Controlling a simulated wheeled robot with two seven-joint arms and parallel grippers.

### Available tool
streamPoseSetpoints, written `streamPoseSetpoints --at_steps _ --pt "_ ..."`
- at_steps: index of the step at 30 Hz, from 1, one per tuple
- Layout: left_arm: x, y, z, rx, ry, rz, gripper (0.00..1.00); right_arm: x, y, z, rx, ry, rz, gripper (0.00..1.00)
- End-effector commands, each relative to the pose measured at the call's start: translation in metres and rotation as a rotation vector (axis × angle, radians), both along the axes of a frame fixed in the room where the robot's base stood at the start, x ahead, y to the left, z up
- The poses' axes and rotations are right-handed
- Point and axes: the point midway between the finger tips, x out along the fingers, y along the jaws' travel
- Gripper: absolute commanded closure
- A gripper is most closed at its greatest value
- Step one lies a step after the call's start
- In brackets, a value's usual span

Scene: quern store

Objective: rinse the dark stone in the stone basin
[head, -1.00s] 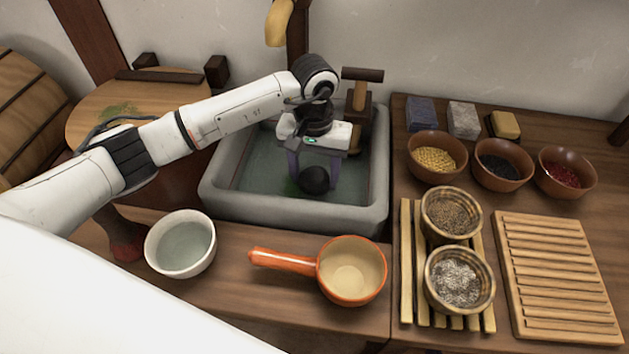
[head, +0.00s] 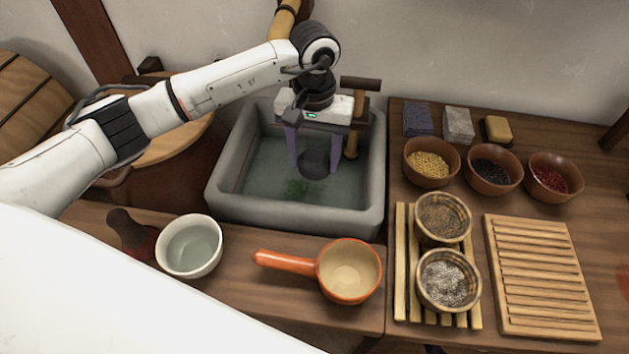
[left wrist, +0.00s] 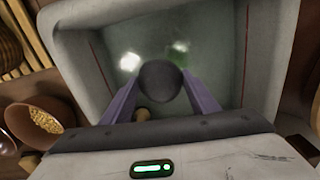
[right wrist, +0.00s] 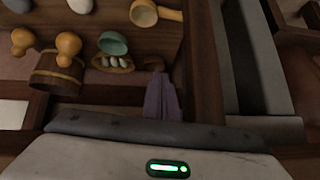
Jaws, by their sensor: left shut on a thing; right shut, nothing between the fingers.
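The dark stone (head: 314,164) is round and held between the fingers of my left gripper (head: 312,158), over the stone basin (head: 297,213). In the left wrist view the stone (left wrist: 160,80) sits between the two purple fingertips, with the basin (left wrist: 75,48) around and below it. The basin is grey and holds greenish water; a small green patch (head: 296,187) shows in it. The stone looks held above the water. My right gripper (right wrist: 161,85) shows only in the right wrist view, with its fingers together and empty.
A wooden tap (head: 353,130) stands at the basin's back right. In front are a water bowl (head: 190,246) and an orange-handled pan (head: 348,271). To the right are several brown bowls, two bowls on a slatted rack (head: 401,268), and a slatted board (head: 543,278).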

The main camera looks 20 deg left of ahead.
Motion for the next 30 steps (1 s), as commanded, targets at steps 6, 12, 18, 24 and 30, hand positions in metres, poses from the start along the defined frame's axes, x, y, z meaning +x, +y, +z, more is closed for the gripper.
streamPoseSetpoints --at_steps 6,12,18,24,30 --pt "0.001 0.0 0.021 0.0 -0.002 0.0 0.79 -0.001 -0.003 0.009 0.0 0.002 -0.006 1.0" --pt "0.001 0.001 0.037 0.001 -0.003 0.0 0.79 -0.004 -0.006 0.01 -0.003 0.012 -0.012 1.0" --pt "0.001 0.0 0.052 0.0 -0.003 0.0 0.79 -0.004 -0.009 0.016 -0.003 0.009 -0.018 1.0" --pt "0.001 0.0 0.068 0.0 -0.004 0.0 0.79 -0.005 -0.01 0.022 -0.004 0.008 -0.02 1.0" --pt "0.0 0.0 0.078 0.0 -0.002 0.0 0.79 -0.008 -0.012 0.021 -0.006 0.019 -0.021 1.0"
